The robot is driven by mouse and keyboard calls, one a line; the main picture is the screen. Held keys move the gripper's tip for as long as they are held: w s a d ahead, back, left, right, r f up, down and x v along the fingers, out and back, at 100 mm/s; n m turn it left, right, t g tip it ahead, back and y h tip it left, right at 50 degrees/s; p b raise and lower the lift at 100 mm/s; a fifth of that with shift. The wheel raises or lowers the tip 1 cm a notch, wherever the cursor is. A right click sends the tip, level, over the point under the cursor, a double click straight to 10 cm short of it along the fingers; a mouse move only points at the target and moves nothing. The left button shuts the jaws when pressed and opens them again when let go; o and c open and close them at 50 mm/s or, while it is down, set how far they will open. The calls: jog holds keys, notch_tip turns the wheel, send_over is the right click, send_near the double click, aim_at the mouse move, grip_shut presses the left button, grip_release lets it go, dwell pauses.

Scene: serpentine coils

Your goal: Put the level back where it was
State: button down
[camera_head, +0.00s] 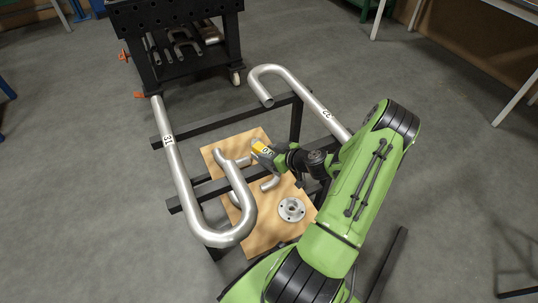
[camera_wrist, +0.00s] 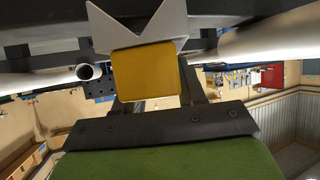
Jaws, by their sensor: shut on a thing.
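My gripper and wrist hide part of the board.
A large bent pipe marked 31 (camera_head: 175,165) lies left on the dark rack, another marked 22 (camera_head: 318,108) right. A dark cart (camera_head: 180,60) stands behind. Floor at left is clear.

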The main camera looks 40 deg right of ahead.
jog(key=c, duration=0.6)
grip_release()
jog(key=shift+c, duration=0.2)
